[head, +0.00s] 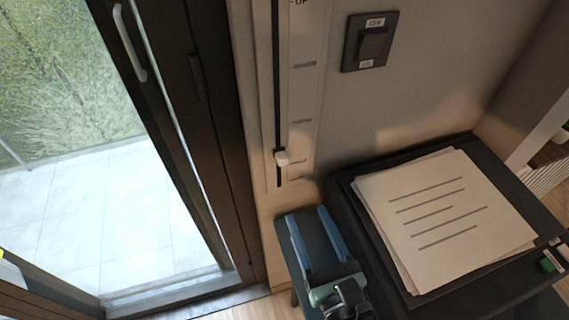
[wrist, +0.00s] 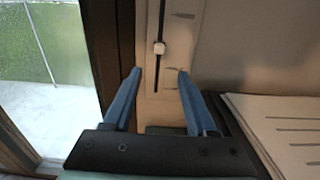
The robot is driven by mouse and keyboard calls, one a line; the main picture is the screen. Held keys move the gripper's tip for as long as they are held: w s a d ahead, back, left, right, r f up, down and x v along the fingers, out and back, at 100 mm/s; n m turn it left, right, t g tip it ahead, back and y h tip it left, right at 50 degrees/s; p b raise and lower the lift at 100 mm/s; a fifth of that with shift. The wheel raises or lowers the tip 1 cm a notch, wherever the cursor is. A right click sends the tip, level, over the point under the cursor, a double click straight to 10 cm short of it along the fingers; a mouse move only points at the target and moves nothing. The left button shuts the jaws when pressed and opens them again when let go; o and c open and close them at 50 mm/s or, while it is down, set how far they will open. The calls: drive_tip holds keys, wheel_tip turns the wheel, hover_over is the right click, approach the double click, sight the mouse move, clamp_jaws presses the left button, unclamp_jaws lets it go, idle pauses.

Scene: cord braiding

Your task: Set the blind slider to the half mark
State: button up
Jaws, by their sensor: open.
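The blind slider is a small white knob (head: 282,157) on a dark vertical slot (head: 278,90) in a pale wall strip. The knob sits near the slot's lower end, below two of the grey marks (head: 302,121) beside the slot. "UP" is readable at the top; I cannot read which mark is half. In the wrist view the knob (wrist: 158,48) shows just beyond and between the fingertips. My gripper (head: 306,212) has blue fingers, spread open and empty, below the knob and apart from it. It also shows in the wrist view (wrist: 159,72).
A glass door with a dark frame (head: 185,110) and white handle (head: 130,45) stands to the left. A dark switch (head: 372,42) is on the wall to the right. Papers (head: 445,215) lie on a black surface (head: 345,210) close to the right of my gripper.

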sight(284, 164)
drive_tip(key=p+x, duration=0.1)
drive_tip(key=x, duration=1.1)
drive_tip(key=shift+w+a+p, duration=0.15)
drive_tip(key=shift+w+p, duration=0.15)
drive_tip(key=shift+p, duration=0.05)
clamp_jaws()
idle(0.8)
